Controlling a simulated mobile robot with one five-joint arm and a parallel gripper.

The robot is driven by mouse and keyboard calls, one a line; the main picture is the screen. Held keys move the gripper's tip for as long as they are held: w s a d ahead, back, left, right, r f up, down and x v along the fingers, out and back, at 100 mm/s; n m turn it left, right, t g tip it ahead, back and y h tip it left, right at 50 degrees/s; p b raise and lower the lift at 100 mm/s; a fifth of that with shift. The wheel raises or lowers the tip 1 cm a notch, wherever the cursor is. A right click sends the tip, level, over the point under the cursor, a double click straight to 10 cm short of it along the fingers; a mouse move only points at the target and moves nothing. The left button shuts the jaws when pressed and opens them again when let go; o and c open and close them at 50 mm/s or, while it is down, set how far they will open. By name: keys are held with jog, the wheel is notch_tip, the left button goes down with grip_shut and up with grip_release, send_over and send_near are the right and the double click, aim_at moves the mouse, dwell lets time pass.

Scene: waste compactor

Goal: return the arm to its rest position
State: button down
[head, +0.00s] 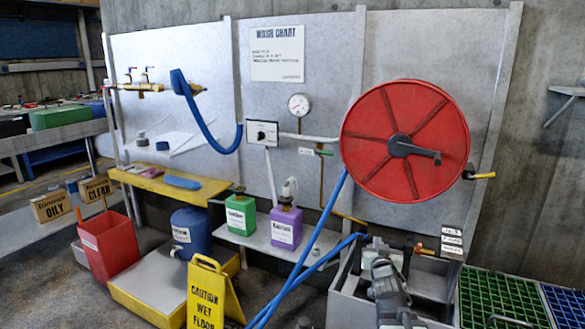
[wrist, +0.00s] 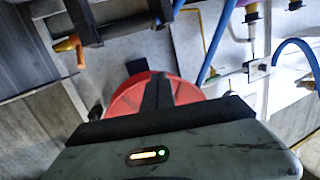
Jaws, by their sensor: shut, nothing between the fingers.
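My gripper (wrist: 157,92) shows in the wrist view, its dark fingers together with nothing between them. The fingers point toward the red hose reel (wrist: 125,95), which lies partly hidden behind them and my grey gripper body. The wrist picture appears upside down. In the head view the red hose reel (head: 372,150) hangs on the wall panel at the right. A grey jointed part at the bottom of the head view, over the sink, seems to be my arm. The fingertips cannot be made out there. I cannot tell how far the fingers are from the reel.
A blue hose (head: 300,270) runs down from the reel past the metal sink (head: 342,300). A yellow caution sign (head: 212,295) stands on the floor, left of the sink. Green (head: 237,215) and purple (head: 286,228) jugs sit on a low shelf. Green crates (head: 500,300) are at right.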

jog(key=s+a+f+g+y, duration=0.1)
jog(key=s+a+f+g, duration=0.3)
jog(key=f, duration=0.4)
jog(key=s+a+f+g+y, duration=0.1)
jog(key=s+a+f+g, duration=0.4)
jog(key=f, duration=0.3)
jog(key=s+a+f+n+g+y, duration=0.1)
jog(key=s+f+g, duration=0.15)
jog(key=s, duration=0.45)
jog(key=s+a+f+n+g, duration=0.1)
jog(key=s+f+g, duration=0.1)
jog(key=s+g, duration=0.3)
notch_tip(320, 180, up, 31)
jog(key=s+p, duration=0.2)
jog(key=p, duration=2.9)
jog(key=shift+s+a+n+p, duration=0.15)
jog(key=shift+a+n+p, duration=0.1)
jog(key=shift+n+p, duration=0.05)
